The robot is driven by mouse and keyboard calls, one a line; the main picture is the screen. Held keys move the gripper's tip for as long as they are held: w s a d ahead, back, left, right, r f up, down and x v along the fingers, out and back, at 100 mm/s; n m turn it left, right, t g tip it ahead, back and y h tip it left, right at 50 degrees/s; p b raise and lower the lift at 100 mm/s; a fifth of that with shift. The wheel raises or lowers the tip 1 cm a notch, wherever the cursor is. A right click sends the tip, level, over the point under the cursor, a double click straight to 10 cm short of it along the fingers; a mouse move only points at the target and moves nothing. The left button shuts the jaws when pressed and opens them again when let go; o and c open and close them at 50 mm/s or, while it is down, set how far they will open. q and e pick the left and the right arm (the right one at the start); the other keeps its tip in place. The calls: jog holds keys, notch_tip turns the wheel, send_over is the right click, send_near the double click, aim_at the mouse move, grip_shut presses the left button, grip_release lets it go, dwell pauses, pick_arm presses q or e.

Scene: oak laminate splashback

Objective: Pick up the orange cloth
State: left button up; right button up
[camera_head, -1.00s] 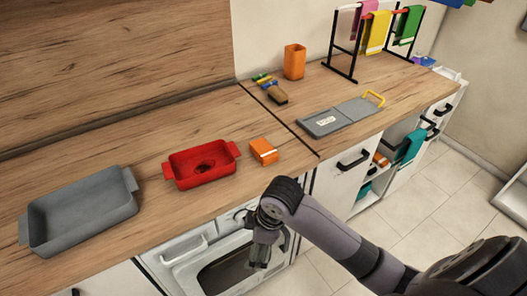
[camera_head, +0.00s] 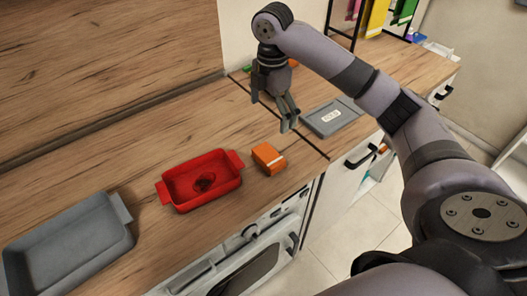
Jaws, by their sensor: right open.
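The orange cloth (camera_head: 268,158) looks like a small folded block with a pale stripe. It lies on the wooden counter just right of the red dish. My right gripper (camera_head: 290,122) is open and empty, pointing down above the counter, behind and slightly right of the cloth in the picture. It is apart from the cloth. My left gripper is not in view.
The red dish (camera_head: 203,181) has a dark patch inside. A grey tray (camera_head: 70,250) stands at the left. A grey board (camera_head: 332,117) lies right of my gripper, partly behind my arm. A black rack (camera_head: 330,18) with hanging cloths stands at the back.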

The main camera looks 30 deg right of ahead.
jog(key=p, duration=0.1)
send_over(269, 155)
jog(key=s, duration=0.1)
notch_tip(269, 155, down, 6)
jog(key=f, duration=0.2)
jog(key=shift+w+d+f+p, duration=0.15)
jog(key=shift+w+f+p, duration=0.25)
jog(key=shift+f, duration=0.7)
jog(key=shift+s+f, duration=0.1)
jog(key=shift+f, duration=0.05)
jog(key=f, duration=0.1)
jog(key=f+p, duration=0.1)
jog(key=f, duration=0.1)
jog(key=f+p, duration=0.1)
jog(key=shift+w+f, duration=0.25)
jog(key=shift+f, duration=0.25)
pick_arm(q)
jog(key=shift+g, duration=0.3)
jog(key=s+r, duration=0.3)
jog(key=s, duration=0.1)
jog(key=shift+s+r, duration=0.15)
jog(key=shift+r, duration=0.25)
pick_arm(e)
jog(key=shift+c, duration=0.4)
